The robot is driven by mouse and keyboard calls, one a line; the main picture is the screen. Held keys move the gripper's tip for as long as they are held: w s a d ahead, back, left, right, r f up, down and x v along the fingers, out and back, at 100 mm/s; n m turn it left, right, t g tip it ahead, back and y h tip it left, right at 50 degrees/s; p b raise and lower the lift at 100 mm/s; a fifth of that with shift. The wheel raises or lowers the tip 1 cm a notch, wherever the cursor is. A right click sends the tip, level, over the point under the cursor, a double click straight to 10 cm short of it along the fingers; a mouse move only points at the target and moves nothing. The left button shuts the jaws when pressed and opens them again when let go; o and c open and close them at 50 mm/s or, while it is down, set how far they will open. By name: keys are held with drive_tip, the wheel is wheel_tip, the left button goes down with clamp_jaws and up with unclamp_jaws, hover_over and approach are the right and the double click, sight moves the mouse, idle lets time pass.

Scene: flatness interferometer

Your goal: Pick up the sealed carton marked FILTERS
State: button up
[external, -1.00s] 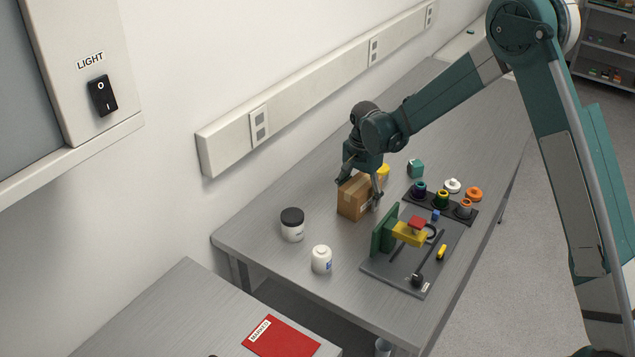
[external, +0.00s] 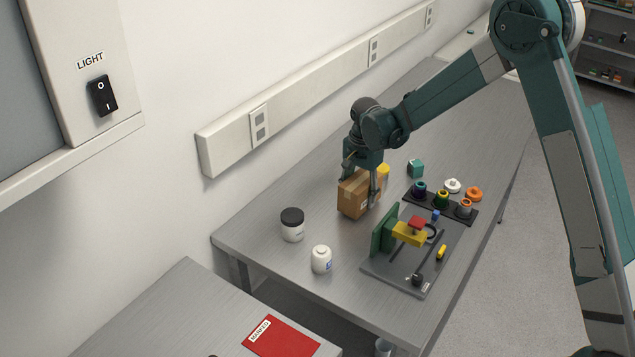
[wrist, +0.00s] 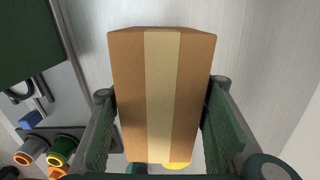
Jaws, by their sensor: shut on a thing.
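The brown carton (external: 352,196) with a pale tape strip is at the middle of the grey bench in the external view. A small white label shows on its side, but I cannot read its marking. My gripper (external: 360,182) is above it with a finger on each of two opposite sides, shut on it. In the wrist view the taped carton (wrist: 161,90) fills the middle, between the two green finger pads. I cannot tell whether its underside touches the bench.
A green-backed fixture plate (external: 385,272) and a dark rack of coloured rings (external: 440,203) stand to the right. A black-lidded jar (external: 292,226) and a white bottle (external: 321,260) stand in front. A yellow object (external: 383,170) and a teal block (external: 415,168) are close behind.

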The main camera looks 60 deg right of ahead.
sight(361, 179)
wheel_tip(361, 179, up, 9)
drive_tip(key=shift+f, duration=0.1)
idle(0.4)
